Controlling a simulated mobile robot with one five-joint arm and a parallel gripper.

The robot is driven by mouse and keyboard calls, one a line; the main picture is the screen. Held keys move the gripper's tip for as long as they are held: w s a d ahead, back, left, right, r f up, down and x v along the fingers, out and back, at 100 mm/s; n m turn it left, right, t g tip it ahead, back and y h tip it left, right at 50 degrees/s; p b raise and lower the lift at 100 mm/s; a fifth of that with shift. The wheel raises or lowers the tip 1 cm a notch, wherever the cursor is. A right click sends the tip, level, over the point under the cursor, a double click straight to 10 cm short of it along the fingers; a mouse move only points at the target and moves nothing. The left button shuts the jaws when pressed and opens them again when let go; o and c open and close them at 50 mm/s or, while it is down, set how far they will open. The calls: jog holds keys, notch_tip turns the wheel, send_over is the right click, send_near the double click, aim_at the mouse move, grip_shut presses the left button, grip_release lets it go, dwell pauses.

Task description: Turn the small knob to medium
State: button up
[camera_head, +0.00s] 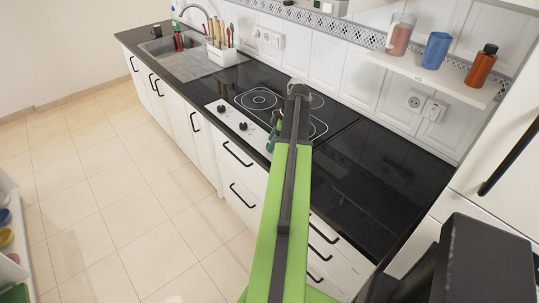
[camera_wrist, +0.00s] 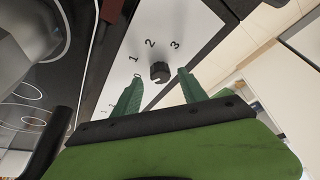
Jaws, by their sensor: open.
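A small black knob (camera_wrist: 160,71) sits on a white panel (camera_wrist: 185,22) in the wrist view, with the marks 0, 1, 2 and 3 printed around it. Which mark it points to is unclear. My gripper (camera_wrist: 161,77) is open, with one green finger on each side of the knob and visible gaps between. In the head view the white control strip (camera_head: 232,117) on the counter carries two black knobs, a farther one (camera_head: 222,108) and a nearer one (camera_head: 243,126). My gripper (camera_head: 273,132) is partly hidden behind my green arm there.
The black hob (camera_head: 258,98) lies beside the strip. A sink (camera_head: 160,47) and a white utensil holder (camera_head: 221,54) are farther left. A wall shelf (camera_head: 430,72) holds bottles and a blue cup (camera_head: 437,50). The tiled floor (camera_head: 130,190) is open.

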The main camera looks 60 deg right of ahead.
jog(key=shift+x, duration=0.8)
jog(key=shift+r, duration=0.1)
